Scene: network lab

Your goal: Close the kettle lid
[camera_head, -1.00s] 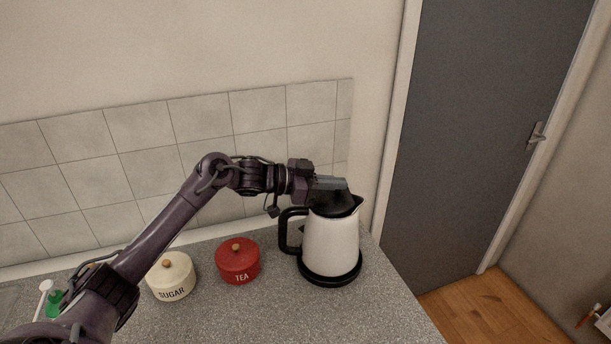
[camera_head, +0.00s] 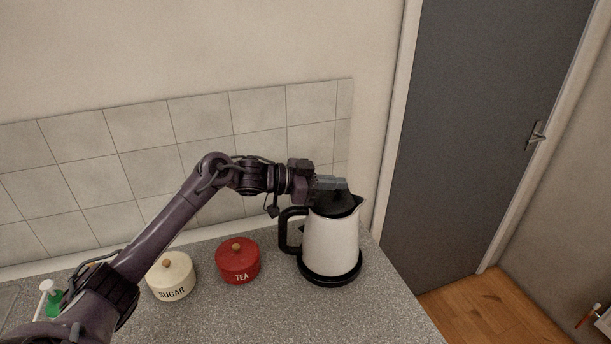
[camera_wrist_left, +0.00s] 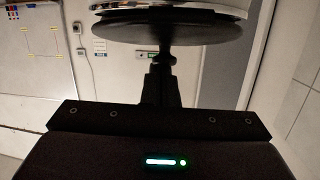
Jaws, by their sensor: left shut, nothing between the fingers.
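The kettle (camera_head: 331,246) is white with a black handle (camera_head: 284,232) on its left and a black base. It stands upright at the counter's right end. Its black lid (camera_head: 335,204) is at the top, just under my fingers; I cannot tell whether it is fully seated. My left gripper (camera_head: 338,184) is shut and empty, reaching in from the left right at the lid; contact is not certain. In the left wrist view, the shut fingers (camera_wrist_left: 165,70) point at a dark disc (camera_wrist_left: 170,27), apparently the lid, close to a pale rim. My right gripper is out of view.
A red tea tin (camera_head: 238,263) and a cream sugar tin (camera_head: 171,279) stand left of the kettle on the speckled counter (camera_head: 290,310). A tiled wall (camera_head: 200,120) rises behind. The counter's right edge is close to the kettle.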

